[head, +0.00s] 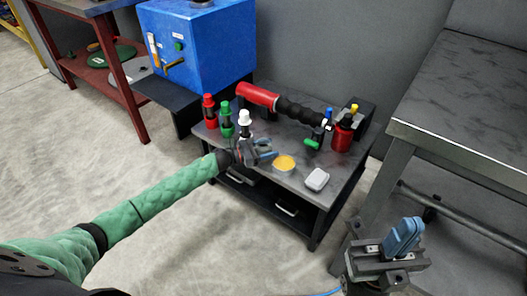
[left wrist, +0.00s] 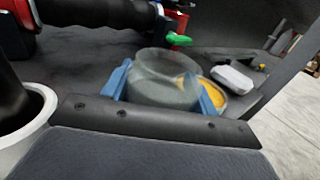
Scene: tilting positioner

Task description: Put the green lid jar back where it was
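My left gripper (head: 262,149) is low over the top of the small dark cart, near its front edge. In the left wrist view a translucent grey jar-like vessel (left wrist: 163,80) is between its blue fingers, which meet its sides. No green lid can be made out on it, and its base is hidden by the gripper. A green-capped bottle (head: 226,120) stands at the cart's left, behind the left forearm, between a red-capped one (head: 209,108) and a white-capped one (head: 245,120). My right gripper (head: 403,238) is at the lower right, away from the cart, blue fingers together and empty.
A round tin with a yellow top (head: 284,163) and a pale rectangular box (head: 317,179) lie right of the left gripper. A red and black tool (head: 280,104), a green-handled part (head: 312,144) and a red bottle (head: 342,134) are behind. A grey bench (head: 455,110) stands right.

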